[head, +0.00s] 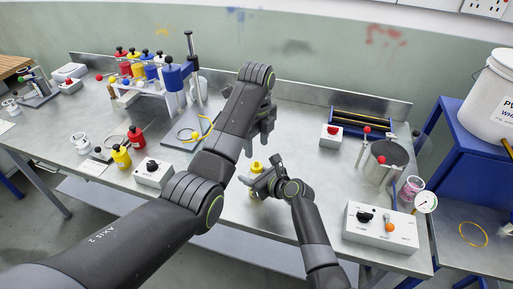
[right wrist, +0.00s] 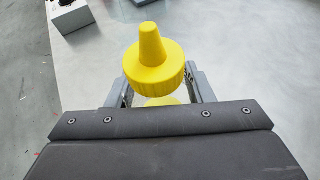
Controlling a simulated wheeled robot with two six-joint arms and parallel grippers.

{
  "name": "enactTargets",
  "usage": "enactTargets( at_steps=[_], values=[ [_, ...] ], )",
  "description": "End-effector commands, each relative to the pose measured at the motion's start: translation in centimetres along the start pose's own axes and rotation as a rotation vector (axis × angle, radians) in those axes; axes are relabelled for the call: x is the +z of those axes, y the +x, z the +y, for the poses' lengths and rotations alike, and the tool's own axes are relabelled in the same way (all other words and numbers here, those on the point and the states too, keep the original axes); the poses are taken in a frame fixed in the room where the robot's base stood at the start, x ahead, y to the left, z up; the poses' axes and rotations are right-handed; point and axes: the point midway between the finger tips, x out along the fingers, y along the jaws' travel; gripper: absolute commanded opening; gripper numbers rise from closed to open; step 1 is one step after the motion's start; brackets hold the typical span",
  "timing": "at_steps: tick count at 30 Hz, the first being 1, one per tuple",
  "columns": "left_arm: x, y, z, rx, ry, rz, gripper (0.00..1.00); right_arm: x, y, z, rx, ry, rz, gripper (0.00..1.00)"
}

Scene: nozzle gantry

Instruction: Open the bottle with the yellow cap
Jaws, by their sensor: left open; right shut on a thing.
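The bottle with the yellow cap (head: 256,167) is at my right gripper (head: 262,181), over the front part of the bench. In the right wrist view the ridged yellow cap (right wrist: 152,60) has a tapered nozzle and points up. A little of the yellow bottle body (right wrist: 163,101) shows below it. In this view my right gripper (right wrist: 162,92) has a finger on each side, shut on the bottle just below the cap. My left gripper (head: 260,132) is open and empty above and beyond the cap, apart from it. Most of the bottle is hidden.
A grey control box (head: 153,173), a yellow bottle (head: 121,157) and a red bottle (head: 136,137) stand to the left. A blue-topped stand (head: 172,78) is behind. A switch box (head: 380,228) and a metal pot (head: 387,160) are to the right.

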Motion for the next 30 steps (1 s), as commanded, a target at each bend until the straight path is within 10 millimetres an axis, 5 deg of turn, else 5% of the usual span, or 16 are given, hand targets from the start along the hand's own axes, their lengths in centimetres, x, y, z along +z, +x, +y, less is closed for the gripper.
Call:
enactTargets(
  at_steps=[16, 28, 30],
  values=[
    [0.0, 6.9, 0.0, 0.002, 0.015, 0.001, 0.49, 0.0, 0.0, 0.0, 0.0, 0.0, 0.001, 0.0],
    [0.0, 7.7, 0.0, 0.001, 0.015, 0.0, 0.49, 0.0, 0.0, 0.0, 0.0, 0.0, 0.0, 0.0],
    [0.0, 7.7, 0.0, 0.001, 0.015, 0.0, 0.4, 0.0, 0.0, 0.0, 0.0, 0.0, 0.0, 0.0]
  ],
)
